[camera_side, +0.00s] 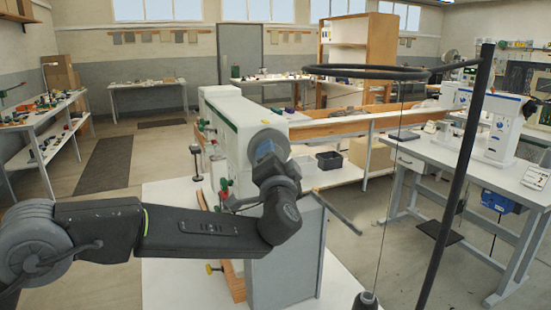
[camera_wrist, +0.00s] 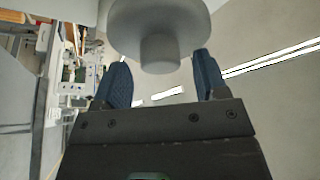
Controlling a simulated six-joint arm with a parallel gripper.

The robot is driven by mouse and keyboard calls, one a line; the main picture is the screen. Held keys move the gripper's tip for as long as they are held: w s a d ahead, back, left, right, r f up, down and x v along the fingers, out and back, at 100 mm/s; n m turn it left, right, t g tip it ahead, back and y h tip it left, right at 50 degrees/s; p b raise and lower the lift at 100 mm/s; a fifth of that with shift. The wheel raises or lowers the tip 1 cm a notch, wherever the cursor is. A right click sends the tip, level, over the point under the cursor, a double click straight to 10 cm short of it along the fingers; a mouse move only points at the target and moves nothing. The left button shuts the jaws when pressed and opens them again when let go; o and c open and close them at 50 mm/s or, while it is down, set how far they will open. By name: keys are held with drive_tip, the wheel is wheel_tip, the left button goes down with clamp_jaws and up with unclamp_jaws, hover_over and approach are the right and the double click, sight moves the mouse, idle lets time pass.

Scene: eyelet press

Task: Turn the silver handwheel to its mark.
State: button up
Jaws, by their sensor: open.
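The silver handwheel (camera_side: 274,138) is a round grey disc on the near end of the white machine (camera_side: 222,116) in the side view. In the wrist view the handwheel (camera_wrist: 160,20) fills the top centre, with its short round hub pointing toward my gripper. I cannot make out the mark in either view.
A black ring (camera_side: 365,72) on a dark pole (camera_side: 458,170) stands in the right foreground. A grey block (camera_side: 286,262) stands below my wrist, with a thin dark bar (camera_side: 333,212) to its right. A white table (camera_side: 160,272) lies underneath. Another bench (camera_side: 480,165) is at right.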

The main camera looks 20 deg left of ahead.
drive_tip(key=shift+w+a+r, duration=0.1)
drive_tip(key=shift+w+a, duration=0.1)
drive_tip(key=shift+w, duration=0.2)
drive_tip(key=c, duration=0.9)
drive_tip(key=shift+d+n+y, duration=0.1)
drive_tip(key=shift+n+y, duration=1)
drive_tip(key=shift+n, duration=1)
